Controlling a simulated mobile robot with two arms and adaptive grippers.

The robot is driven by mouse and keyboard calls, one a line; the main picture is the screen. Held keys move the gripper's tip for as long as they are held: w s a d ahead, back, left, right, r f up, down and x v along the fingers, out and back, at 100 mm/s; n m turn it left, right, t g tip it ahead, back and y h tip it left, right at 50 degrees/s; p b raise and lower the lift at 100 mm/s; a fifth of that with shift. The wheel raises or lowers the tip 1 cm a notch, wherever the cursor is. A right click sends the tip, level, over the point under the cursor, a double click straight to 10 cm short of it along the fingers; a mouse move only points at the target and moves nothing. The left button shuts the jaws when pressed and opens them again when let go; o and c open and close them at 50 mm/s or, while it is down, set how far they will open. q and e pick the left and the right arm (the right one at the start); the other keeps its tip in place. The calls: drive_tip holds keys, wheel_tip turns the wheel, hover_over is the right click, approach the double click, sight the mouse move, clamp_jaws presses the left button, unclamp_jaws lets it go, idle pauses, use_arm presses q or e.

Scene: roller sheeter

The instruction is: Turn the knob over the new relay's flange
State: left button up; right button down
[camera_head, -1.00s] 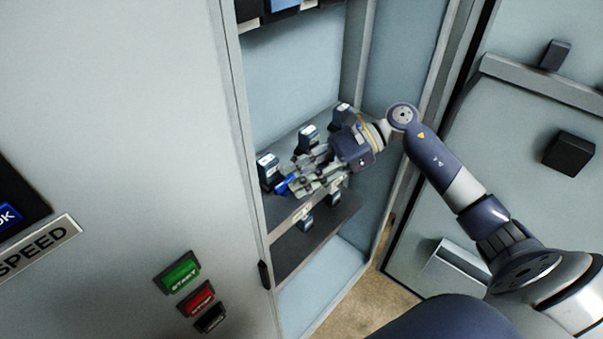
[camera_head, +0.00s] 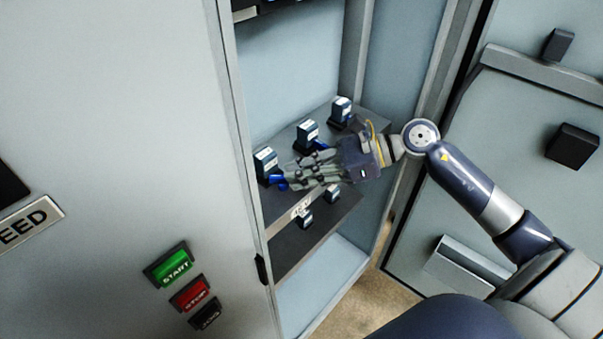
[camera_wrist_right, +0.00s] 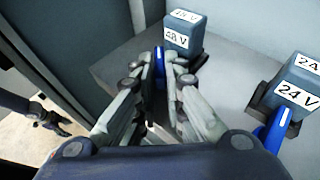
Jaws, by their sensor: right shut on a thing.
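A dark blue-grey relay labelled 48 V (camera_wrist_right: 184,38) stands upright in the right wrist view; it appears to be the leftmost relay (camera_head: 265,161) on the upper shelf in the head view. A bright blue knob (camera_wrist_right: 159,62) is beside its base and also shows in the head view (camera_head: 280,182). My right gripper (camera_wrist_right: 160,78) is shut on this knob, its fingers on both sides; it also shows in the head view (camera_head: 286,177). The flange under the knob is hidden. My left gripper is not in view.
A 24 V relay (camera_wrist_right: 297,92) with its own blue knob (camera_wrist_right: 272,132) stands to the right. Another relay (camera_head: 342,108) is farther back. Small relays (camera_head: 305,218) sit below the upper shelf. The cabinet's front panel (camera_head: 130,130) borders the opening on the left.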

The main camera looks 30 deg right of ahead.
drive_tip(key=shift+s+a+r+m+t+h+p, duration=0.1)
drive_tip(key=shift+s+a+m+t+h+p, duration=0.15)
drive_tip(key=shift+m+t, duration=0.2)
drive_tip(key=shift+s+r+m+t+h+p, duration=0.1)
drive_tip(key=shift+s+m+t+h+p, duration=0.05)
drive_tip(key=shift+m+t+h+p, duration=0.25)
drive_tip(key=m+t+h+p, duration=0.1)
drive_tip(key=m+p, duration=0.1)
drive_tip(key=p, duration=0.2)
drive_tip(key=a+m+t+h+p, duration=0.1)
drive_tip(key=m+t+h+p, duration=0.1)
drive_tip(key=p, duration=0.1)
drive_tip(key=m+t+h+p, duration=0.1)
drive_tip(key=m+h+p, duration=0.1)
drive_tip(key=p, duration=0.2)
drive_tip(key=shift+s+a+r+p, duration=0.2)
drive_tip(key=shift+s+p, duration=0.1)
drive_tip(key=shift+s, duration=0.1)
drive_tip(key=shift+a+f+m+t+h+p, duration=0.1)
drive_tip(key=shift+m+t+h+p, duration=0.25)
drive_tip(key=shift+h+p, duration=0.3)
drive_tip(key=shift+f, duration=0.1)
drive_tip(key=c, duration=1.7)
unclamp_jaws()
drive_tip(key=shift+f, duration=0.15)
drive_tip(key=shift+s, duration=0.1)
drive_tip(key=v, duration=1.2)
drive_tip(key=shift+a, duration=0.1)
